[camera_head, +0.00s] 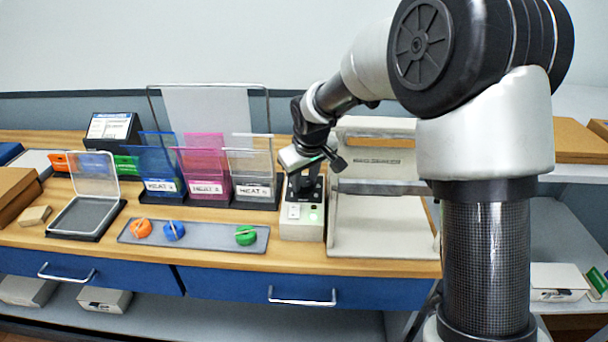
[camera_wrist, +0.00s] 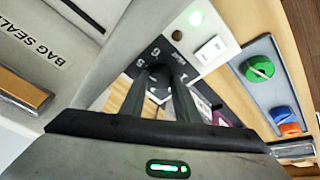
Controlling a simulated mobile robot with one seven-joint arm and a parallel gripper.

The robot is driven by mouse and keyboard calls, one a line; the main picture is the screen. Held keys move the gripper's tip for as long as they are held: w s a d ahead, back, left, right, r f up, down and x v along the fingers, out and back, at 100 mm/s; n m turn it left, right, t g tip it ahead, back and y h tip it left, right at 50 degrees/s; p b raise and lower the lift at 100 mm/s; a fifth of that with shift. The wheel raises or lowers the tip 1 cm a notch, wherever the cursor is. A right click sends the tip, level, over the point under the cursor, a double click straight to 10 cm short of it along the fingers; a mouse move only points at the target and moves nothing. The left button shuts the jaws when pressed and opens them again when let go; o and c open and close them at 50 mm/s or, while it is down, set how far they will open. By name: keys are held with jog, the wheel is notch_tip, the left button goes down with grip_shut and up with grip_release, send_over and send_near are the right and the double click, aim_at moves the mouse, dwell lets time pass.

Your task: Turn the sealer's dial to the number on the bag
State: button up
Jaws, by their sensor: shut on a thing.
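The bag sealer (camera_head: 372,225) stands at the right of the counter, with its control box (camera_head: 301,228) at its left side. In the wrist view the dark dial (camera_wrist: 158,72) sits on a black face with white numbers around it; a 9 or 6 shows, others are hidden by the fingers. My gripper (camera_wrist: 160,80) is shut on the dial, one finger on each side. In the head view my gripper (camera_head: 307,168) hides the dial. Blue (camera_head: 161,170), pink (camera_head: 207,172) and clear (camera_head: 251,175) bags stand in a rack with HEAT labels; their numbers are too small to read surely.
A grey tray (camera_head: 205,236) holds orange, blue and green knob-like pieces (camera_head: 246,235) left of the control box. A green light (camera_wrist: 195,18) and a white switch (camera_wrist: 211,50) are on the box. A clear lidded case (camera_head: 86,216) stands farther left.

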jog(key=shift+d+n+p, duration=0.1)
jog(key=shift+n+p, duration=0.2)
jog(key=shift+n, duration=0.4)
jog(key=o, duration=1)
jog(key=shift+o, duration=0.2)
